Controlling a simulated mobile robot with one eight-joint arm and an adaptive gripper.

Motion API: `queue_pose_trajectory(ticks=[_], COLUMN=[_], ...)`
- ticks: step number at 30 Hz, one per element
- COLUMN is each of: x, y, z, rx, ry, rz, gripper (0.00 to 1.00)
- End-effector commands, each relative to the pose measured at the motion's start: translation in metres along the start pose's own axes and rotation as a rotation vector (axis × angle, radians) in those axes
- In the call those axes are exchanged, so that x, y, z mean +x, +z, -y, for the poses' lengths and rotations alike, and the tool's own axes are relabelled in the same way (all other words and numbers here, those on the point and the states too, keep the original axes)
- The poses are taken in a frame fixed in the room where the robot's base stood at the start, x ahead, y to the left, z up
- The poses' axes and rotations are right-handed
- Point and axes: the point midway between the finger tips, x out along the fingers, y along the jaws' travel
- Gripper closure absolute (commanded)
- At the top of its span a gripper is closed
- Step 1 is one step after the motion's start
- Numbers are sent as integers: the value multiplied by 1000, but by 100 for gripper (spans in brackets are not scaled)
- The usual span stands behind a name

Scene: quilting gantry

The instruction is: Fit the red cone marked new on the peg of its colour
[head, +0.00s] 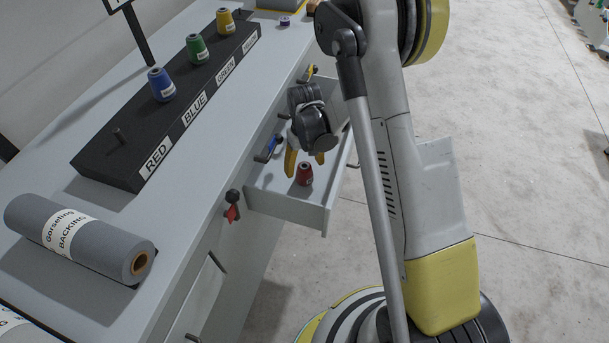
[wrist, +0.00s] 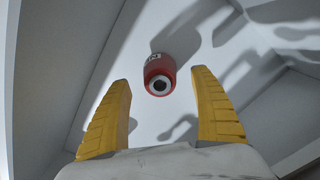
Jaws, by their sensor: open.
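The red cone (head: 305,174) stands in an open drawer (head: 288,203) under the bench. In the wrist view the red cone (wrist: 160,73) shows its dark top hole and part of a white label, with the lettering only partly readable. My gripper (head: 304,168) is open and empty above the drawer. In the wrist view the yellow fingers of my gripper (wrist: 163,108) are spread wide, with the cone beyond and between them, apart from both. The bare peg (head: 119,136) stands at the RED label (head: 157,161) on the black rack (head: 103,160).
Blue (head: 161,84), green (head: 197,48) and yellow (head: 225,22) cones sit at their labels on the rack. A grey backing roll (head: 80,238) lies at the bench's near left. Drawer walls surround the red cone. A red-handled part (head: 232,208) juts from the bench front.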

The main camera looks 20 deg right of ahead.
Motion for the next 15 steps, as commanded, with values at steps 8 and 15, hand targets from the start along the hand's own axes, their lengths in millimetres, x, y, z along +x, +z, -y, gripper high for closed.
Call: queue_pose_trajectory(ticks=[8,15], x=[44,44], y=[0,0], z=[0,0], rx=[0,0], ry=[0,0], rz=[0,0], gripper=[26,28])
